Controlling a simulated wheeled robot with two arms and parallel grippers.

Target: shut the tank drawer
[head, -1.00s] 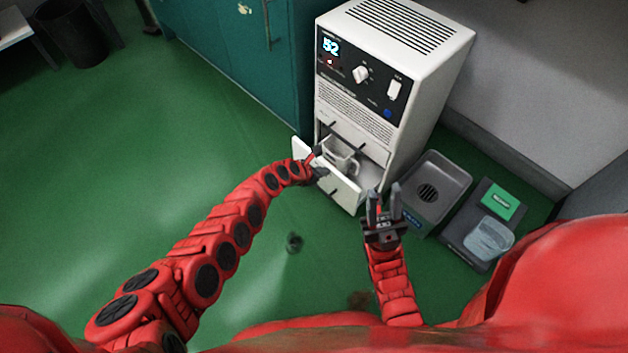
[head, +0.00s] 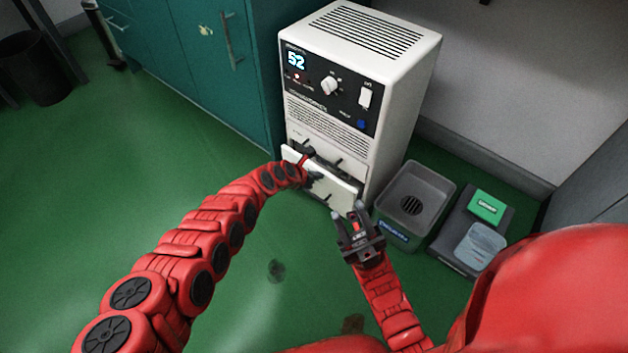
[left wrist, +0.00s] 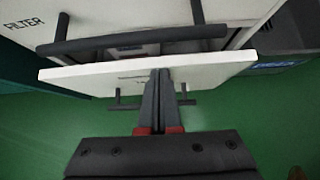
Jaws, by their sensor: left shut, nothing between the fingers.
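The tank drawer (head: 338,189) is at the bottom of the white machine (head: 398,120) in the head view, its white front standing a little out from the body. In the left wrist view the drawer front (left wrist: 215,62) shows as a white panel with a gap behind its top edge. My left gripper (head: 312,175) is at the drawer front; its shut, empty fingers (left wrist: 160,78) lie against or very near the panel, contact hard to tell. My right gripper (head: 348,218) is empty with fingers apart, in front of the drawer's right end. The drawer's inside is mostly hidden.
A panel marked FILTER (left wrist: 22,28) with a dark bar handle (left wrist: 130,40) sits above the drawer. A grey basin (head: 432,187) and a dark scale-like device (head: 460,225) stand right of the machine. Teal cabinets (head: 205,75) are left.

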